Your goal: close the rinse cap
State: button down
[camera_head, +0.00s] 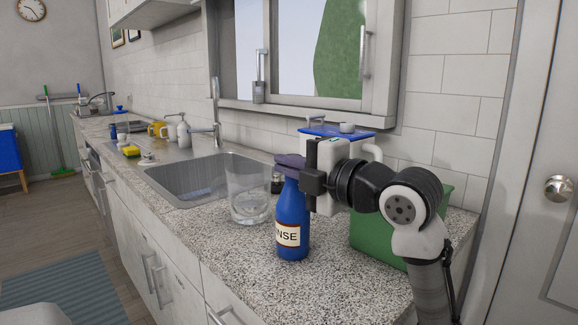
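The blue rinse bottle (292,220) stands upright on the speckled counter, with a white label reading "NSE" in the visible part. A dark purple-blue cap piece (290,160) is at the bottle's top; I cannot tell whether it is seated or raised. My gripper (308,182) is at the right side of the bottle's neck, just below the cap piece. Its dark finger overlaps the bottle's upper edge in this view. The far finger is hidden, so I cannot tell whether it touches or grips the bottle.
A clear glass container (248,194) stands close left of the bottle, beside the sink (195,180). A green bin (372,238) is behind my arm at right. A white container with a blue top (336,130) is at the wall. Counter in front of the bottle is clear.

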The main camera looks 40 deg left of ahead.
jog(key=c, duration=1.6)
grip_release()
jog(key=d+b, duration=0.1)
jog(key=d, duration=1.2)
jog(key=shift+d, duration=0.4)
